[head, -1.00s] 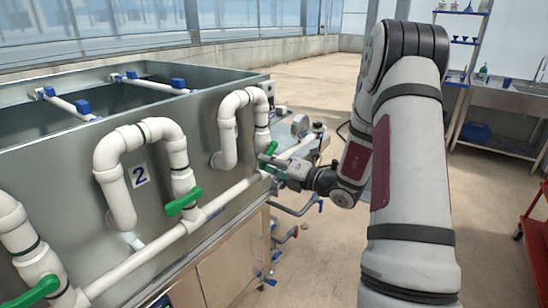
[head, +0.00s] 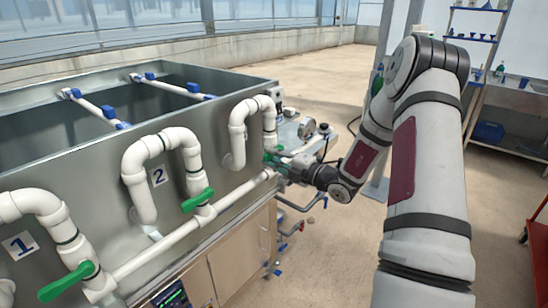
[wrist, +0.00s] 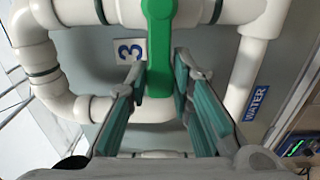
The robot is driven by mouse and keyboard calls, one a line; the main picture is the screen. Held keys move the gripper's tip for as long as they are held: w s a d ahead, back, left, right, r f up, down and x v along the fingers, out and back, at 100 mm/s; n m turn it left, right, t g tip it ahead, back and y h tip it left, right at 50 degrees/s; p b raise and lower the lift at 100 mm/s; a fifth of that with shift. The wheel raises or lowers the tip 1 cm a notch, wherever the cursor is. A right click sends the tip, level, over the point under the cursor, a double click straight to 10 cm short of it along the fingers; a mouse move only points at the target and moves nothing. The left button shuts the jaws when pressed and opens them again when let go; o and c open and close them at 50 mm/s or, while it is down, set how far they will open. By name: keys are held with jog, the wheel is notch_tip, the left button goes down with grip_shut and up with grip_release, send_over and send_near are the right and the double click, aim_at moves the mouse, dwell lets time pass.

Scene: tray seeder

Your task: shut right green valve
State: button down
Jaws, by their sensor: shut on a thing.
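The right green valve (head: 270,157) sits on the white pipe at the tank's far right end, partly hidden by my gripper in the head view. In the wrist view its green handle (wrist: 159,45) hangs down from the top edge, crossing the white pipe behind it. My gripper (wrist: 160,80) has its two teal-padded fingers on either side of the handle's end, shut on it. My gripper also shows in the head view (head: 288,163), against the valve.
Two other green valves, middle (head: 197,200) and left (head: 67,281), are on the same pipework along the grey tank (head: 190,115). Labels 2 (head: 158,177) and 3 (wrist: 128,50) mark the tank wall. Open floor lies right of the tank. A red cart (head: 538,225) stands far right.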

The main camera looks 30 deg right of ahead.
dwell(0.3)
jog(key=c, duration=1.4)
grip_release()
jog(key=shift+s, duration=0.1)
jog(key=v, duration=1.2)
jog(key=shift+r, duration=0.1)
